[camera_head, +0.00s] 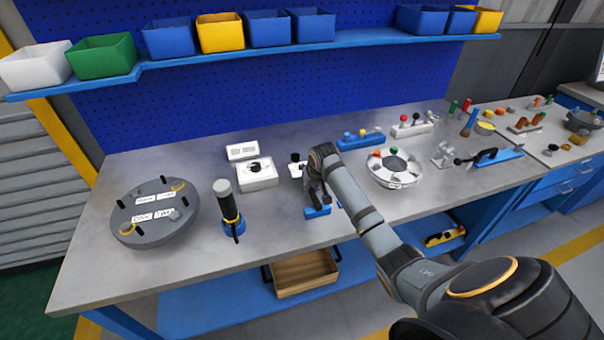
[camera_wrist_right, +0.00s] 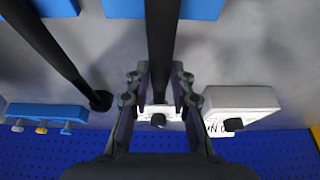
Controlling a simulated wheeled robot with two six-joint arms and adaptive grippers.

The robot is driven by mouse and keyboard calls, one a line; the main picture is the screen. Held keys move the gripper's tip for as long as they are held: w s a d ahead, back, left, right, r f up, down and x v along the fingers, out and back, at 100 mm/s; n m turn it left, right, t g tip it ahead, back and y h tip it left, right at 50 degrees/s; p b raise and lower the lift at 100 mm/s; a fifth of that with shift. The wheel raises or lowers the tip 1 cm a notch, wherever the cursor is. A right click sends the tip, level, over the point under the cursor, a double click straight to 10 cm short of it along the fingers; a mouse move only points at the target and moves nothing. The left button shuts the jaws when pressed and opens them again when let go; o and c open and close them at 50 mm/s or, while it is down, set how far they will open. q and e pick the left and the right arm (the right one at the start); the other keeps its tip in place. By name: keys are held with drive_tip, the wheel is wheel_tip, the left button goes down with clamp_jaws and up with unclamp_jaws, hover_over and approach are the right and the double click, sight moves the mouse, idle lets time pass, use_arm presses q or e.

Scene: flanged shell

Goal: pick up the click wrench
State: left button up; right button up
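My right gripper (camera_wrist_right: 160,92) is around the end of this bar, with one finger on each side. The fingers stand apart, and I see no clear grip on the bar. In the head view my right gripper (camera_head: 317,192) points down over the bench by a small blue holder (camera_head: 317,211). My arm hides part of the tool there. My left gripper is not in view.
A white block with a black knob (camera_head: 257,173) stands left of the gripper, and a round grey fixture (camera_head: 155,232) lies farther left. A round white tray (camera_head: 394,172) is on the right.

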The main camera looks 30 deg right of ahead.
clamp_jaws()
drive_tip(key=shift+w, duration=0.1)
drive_tip(key=shift+r, duration=0.15)
drive_tip(key=shift+w+r, duration=0.1)
drive_tip(key=shift+r, duration=0.45)
drive_tip(key=v, duration=0.3)
drive_tip(key=s+b+v, duration=0.1)
drive_tip(key=v, duration=0.3)
drive_tip(key=shift+s+d, duration=0.15)
drive_tip(key=shift+s, duration=0.1)
drive_tip(key=s+a+r+b, duration=0.1)
drive_tip(key=s+r, duration=0.4)
drive_tip(key=s, duration=0.5)
drive_tip(key=shift+a, duration=0.3)
drive_tip(key=shift+r, duration=0.1)
